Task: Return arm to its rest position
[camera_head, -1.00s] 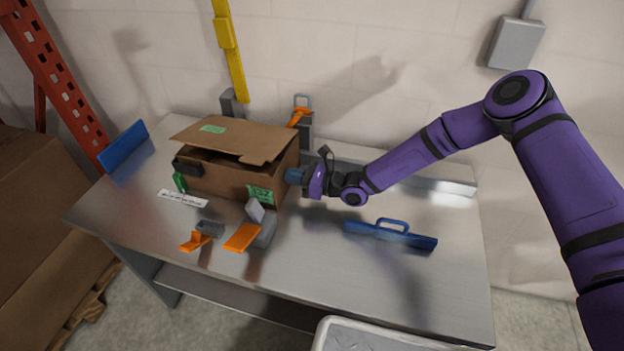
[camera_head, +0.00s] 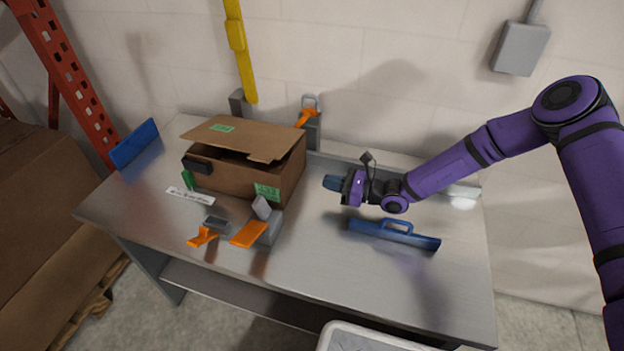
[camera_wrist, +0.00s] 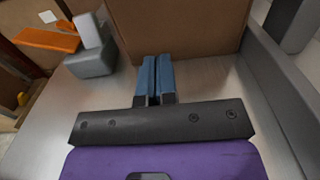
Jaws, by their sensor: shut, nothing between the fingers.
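My gripper (camera_head: 331,183) is above the metal table, to the right of the cardboard box and apart from it. Its blue fingers are closed together and hold nothing, as the wrist view shows (camera_wrist: 155,78). My purple arm reaches in from the right side of the head view. The cardboard box (camera_head: 240,178) stands on the table with its top flap partly raised. Its side wall shows ahead of the fingers in the wrist view (camera_wrist: 180,28).
A blue handled tool (camera_head: 394,235) lies below my gripper in the head view. Grey-and-orange dispensers stand at the table front (camera_head: 250,234) and behind the box (camera_head: 309,120). A grey bin (camera_head: 365,338) is at the front. The metal table (camera_head: 315,255) is bare between box and blue tool.

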